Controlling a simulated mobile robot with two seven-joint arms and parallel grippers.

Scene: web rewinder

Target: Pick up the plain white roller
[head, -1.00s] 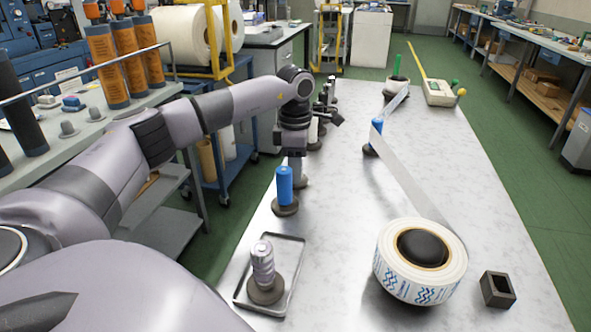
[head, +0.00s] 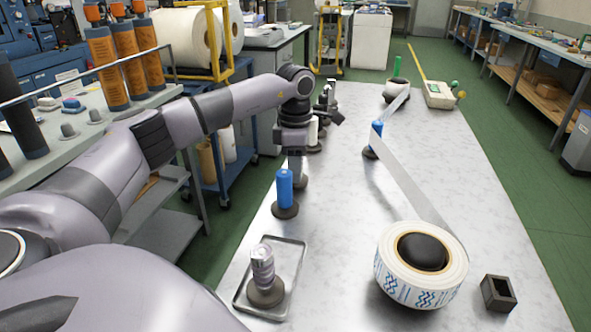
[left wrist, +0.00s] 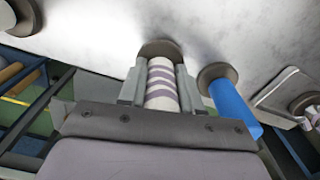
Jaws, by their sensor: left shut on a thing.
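My left gripper (head: 296,167) points down at the left edge of the table. In the left wrist view its fingers (left wrist: 161,82) are shut around an upright roller (left wrist: 162,92), white with grey-purple bands, not plain. The dark round base (left wrist: 160,47) of this roller appears to be on the tabletop; I cannot tell whether it touches. A white roller (head: 313,133) stands just behind my gripper, partly hidden by it; a white roller also shows at the left wrist view's corner (left wrist: 7,17). I cannot tell whether it is plain all round. My right gripper is not in view.
A blue roller (head: 285,186) stands close in front of my left gripper. A tray (head: 293,283) with a grey banded roller (head: 262,262) lies nearer. A large tape roll (head: 421,288) and a dark square block (head: 498,293) are at right. The table's middle is clear.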

